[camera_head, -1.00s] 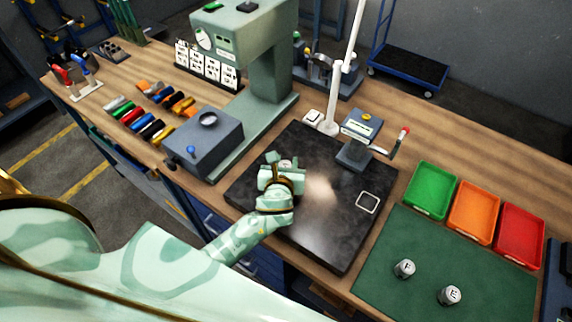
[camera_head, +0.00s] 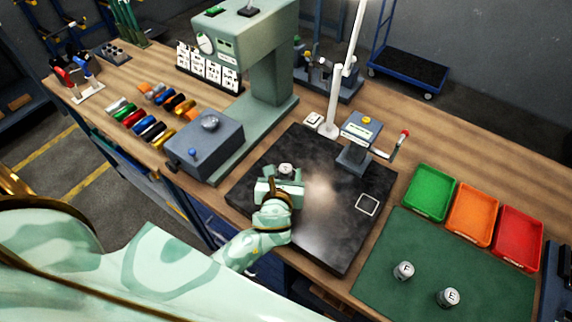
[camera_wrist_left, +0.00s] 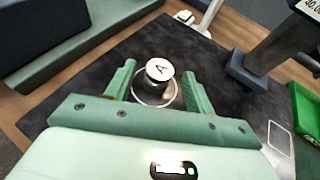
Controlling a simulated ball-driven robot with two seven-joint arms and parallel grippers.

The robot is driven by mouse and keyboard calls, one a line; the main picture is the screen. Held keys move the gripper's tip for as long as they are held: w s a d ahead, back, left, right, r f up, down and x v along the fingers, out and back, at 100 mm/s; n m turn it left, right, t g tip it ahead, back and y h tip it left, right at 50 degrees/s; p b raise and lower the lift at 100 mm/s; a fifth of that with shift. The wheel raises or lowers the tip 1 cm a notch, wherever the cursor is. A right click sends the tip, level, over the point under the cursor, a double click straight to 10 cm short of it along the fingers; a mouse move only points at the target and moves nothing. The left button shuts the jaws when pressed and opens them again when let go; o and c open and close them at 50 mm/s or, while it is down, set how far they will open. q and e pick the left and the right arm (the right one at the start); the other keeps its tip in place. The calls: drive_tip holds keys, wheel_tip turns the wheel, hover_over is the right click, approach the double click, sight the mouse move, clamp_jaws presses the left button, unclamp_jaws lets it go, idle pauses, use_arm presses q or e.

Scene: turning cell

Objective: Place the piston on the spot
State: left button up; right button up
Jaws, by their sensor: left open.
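My left gripper (camera_head: 281,180) is open, low over the plate. Its fingers lie on either side of the piston in the wrist view, with gaps; I cannot tell whether the piston is fully between the tips. A white square outline (camera_head: 367,204) marks the spot at the plate's right; it is empty. My right gripper is out of view.
Two more pistons, marked F (camera_head: 403,271) and E (camera_head: 448,298), stand on the green mat (camera_head: 385,295). A grey gauge with a lever (camera_head: 357,150) and a white lamp post (camera_head: 333,115) stand behind the plate. A green press (camera_head: 268,70) stands left. The plate between piston and square is clear.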

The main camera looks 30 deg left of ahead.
use_arm(q)
drive_tip(key=v, duration=0.7)
drive_tip(key=shift+s+d+r, duration=0.1)
drive_tip(key=shift+s, duration=0.2)
